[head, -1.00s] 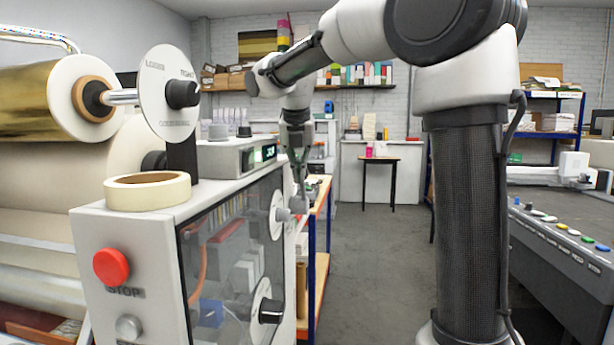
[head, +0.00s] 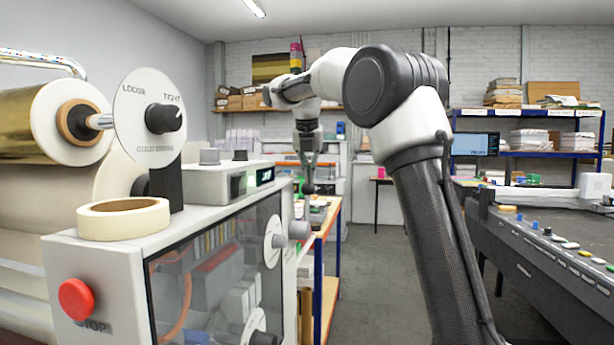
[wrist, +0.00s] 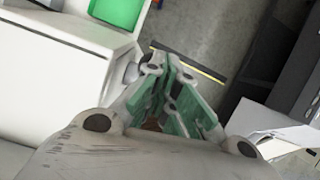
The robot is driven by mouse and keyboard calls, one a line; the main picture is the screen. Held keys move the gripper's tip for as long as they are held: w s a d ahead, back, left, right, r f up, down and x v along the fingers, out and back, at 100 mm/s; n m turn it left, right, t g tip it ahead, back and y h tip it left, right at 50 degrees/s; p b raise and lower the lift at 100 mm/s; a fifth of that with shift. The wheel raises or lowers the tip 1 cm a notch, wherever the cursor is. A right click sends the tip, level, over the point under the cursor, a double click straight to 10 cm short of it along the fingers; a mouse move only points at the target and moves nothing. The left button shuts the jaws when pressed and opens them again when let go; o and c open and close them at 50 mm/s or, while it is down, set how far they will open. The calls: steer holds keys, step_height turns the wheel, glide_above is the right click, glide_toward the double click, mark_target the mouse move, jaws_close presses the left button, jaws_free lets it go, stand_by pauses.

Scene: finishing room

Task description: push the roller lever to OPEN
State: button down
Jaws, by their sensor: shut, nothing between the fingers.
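The white laminating machine (head: 110,265) stands at the left with a red STOP button (head: 76,300). On its right-hand side is a white dial with a grey knob (head: 298,230). I cannot make out a lever marked OPEN; it may be hidden. My gripper (head: 309,188) points down beyond the machine's far right corner, just above and past that knob in the picture. In the wrist view my gripper (wrist: 172,68) is shut and empty, with green pads. A grey round knob (wrist: 131,72) on a white casing shows just left of the fingers; contact is unclear.
A tape roll (head: 135,218) and a marked disc (head: 147,115) are on the machine's top. A blue-framed bench (head: 318,290) stands behind it. A dark console (head: 560,265) is at the right. Grey floor (head: 375,260) is clear between. A green tray (wrist: 118,10) shows in the wrist view.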

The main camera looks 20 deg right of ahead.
steer(key=shift+w+d+f, duration=0.3)
steer(key=shift+w+d, duration=0.25)
steer(key=shift+w, duration=0.3)
steer(key=shift+w+d+f, duration=0.25)
steer(key=shift+w+d, duration=0.25)
steer(key=shift+w, duration=0.3)
steer(key=v, duration=1.2)
